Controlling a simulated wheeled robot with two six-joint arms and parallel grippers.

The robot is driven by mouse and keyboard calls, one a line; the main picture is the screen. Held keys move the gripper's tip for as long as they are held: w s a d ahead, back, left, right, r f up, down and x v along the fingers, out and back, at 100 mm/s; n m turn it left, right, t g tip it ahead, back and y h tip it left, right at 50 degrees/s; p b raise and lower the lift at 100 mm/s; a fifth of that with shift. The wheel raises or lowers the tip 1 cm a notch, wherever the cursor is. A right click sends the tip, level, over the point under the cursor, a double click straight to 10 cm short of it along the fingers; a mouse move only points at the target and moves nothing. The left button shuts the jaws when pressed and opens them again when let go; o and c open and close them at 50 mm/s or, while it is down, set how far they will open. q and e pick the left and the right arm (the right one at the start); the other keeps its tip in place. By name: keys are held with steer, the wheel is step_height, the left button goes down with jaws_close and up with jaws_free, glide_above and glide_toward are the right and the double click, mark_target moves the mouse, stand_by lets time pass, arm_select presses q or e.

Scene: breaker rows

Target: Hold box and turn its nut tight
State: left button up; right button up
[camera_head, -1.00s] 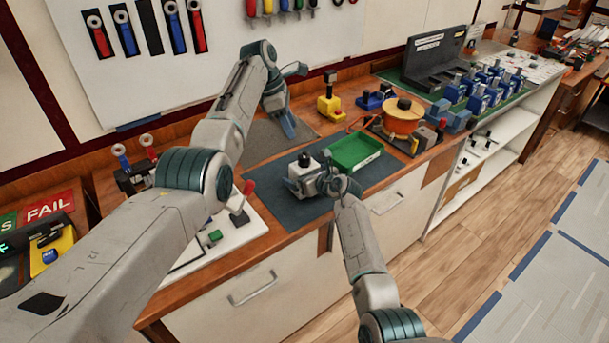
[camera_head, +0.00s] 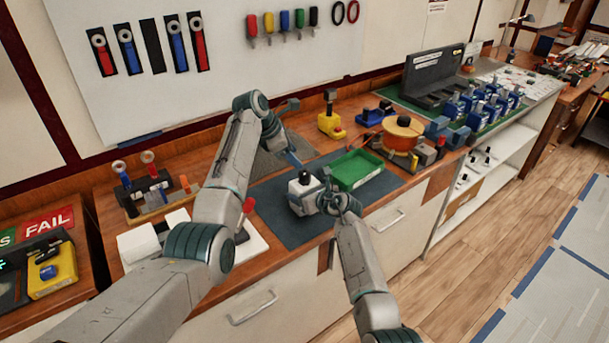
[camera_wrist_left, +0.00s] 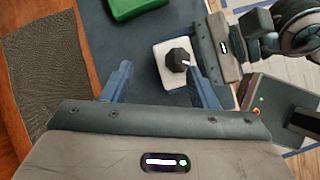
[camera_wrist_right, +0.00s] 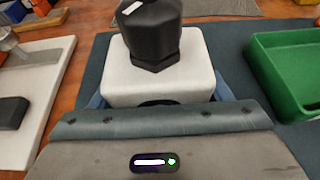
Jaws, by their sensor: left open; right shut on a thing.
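A white box (camera_head: 305,199) with a black nut (camera_head: 305,178) on top stands upright on the dark mat (camera_head: 276,234). My right gripper (camera_head: 334,200) is shut on the box from its right side. In the right wrist view the white box (camera_wrist_right: 195,70) sits between the jaws, with the black nut (camera_wrist_right: 152,30) above it. My left gripper (camera_head: 293,160) is open and empty, above and behind the box. In the left wrist view the box (camera_wrist_left: 165,78) and its nut (camera_wrist_left: 178,59) lie ahead, between the open fingers (camera_wrist_left: 160,85) but apart from them.
A green tray (camera_head: 357,170) stands close to the right of the box. An orange spool (camera_head: 403,132) and a yellow tool (camera_head: 330,125) stand further back. A white board with a red-handled lever (camera_head: 248,206) lies to the left. A grey mat (camera_head: 270,162) lies behind.

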mark_target(303, 172)
arm_select(q)
steer(key=s+a+f+n+t+h, duration=0.2)
steer(key=s+a+n+t+h, duration=0.15)
steer(key=s+n+t, duration=0.45)
steer(key=shift+m+y, duration=0.25)
steer(key=shift+m, duration=0.05)
steer(key=x, duration=1)
steer(key=shift+s+d+f, duration=0.15)
steer(key=shift+d+f, duration=0.1)
steer(key=shift+d, duration=0.3)
steer(key=c, duration=1)
